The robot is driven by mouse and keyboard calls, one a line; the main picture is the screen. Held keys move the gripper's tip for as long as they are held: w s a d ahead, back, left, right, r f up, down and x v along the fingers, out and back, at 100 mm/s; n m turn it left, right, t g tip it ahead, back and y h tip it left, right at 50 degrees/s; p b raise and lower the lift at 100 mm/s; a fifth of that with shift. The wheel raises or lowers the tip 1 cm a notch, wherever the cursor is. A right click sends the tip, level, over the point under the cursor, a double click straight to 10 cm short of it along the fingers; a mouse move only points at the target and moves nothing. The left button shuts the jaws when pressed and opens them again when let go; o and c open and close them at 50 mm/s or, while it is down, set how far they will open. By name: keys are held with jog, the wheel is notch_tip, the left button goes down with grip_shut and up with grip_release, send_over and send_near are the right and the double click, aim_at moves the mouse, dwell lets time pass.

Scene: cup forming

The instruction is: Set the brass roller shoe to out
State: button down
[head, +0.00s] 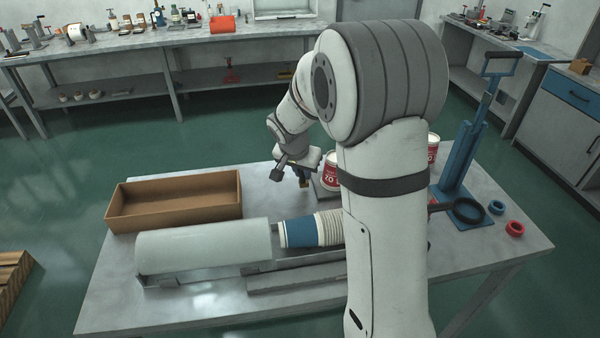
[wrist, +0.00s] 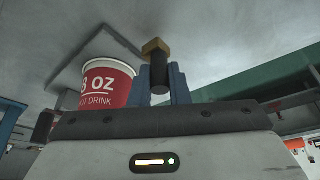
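My gripper (wrist: 163,82) has blue fingers, one on each side of a dark round post (wrist: 159,74). They look closed on it. A small brass block, which looks like the brass roller shoe (wrist: 156,47), sits on the end of this post beyond the fingertips. In the head view my gripper (head: 304,183) is over the table, left of a red and white cup (head: 331,171). That cup also shows left of the fingers in the wrist view (wrist: 107,87). Whether the post is fixed to something is hidden, and no "out" marking is readable.
An open brown box (head: 175,203) is at the table's left. In front are a pale cylinder (head: 203,246) and a row of blue and white cups (head: 300,233). A blue lever stand (head: 463,165) is at the right. My arm hides the table's middle.

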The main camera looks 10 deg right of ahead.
jog(key=c, duration=1.6)
grip_release()
jog(key=shift+w+a, duration=0.15)
jog(key=shift+a, duration=0.3)
jog(key=shift+c, duration=0.2)
jog(key=shift+d, duration=0.2)
jog(key=shift+r, duration=0.15)
jog(key=b+v, duration=0.1)
jog(key=v, duration=0.6)
jog(key=shift+s+r, duration=0.25)
jog(key=shift+s, duration=0.05)
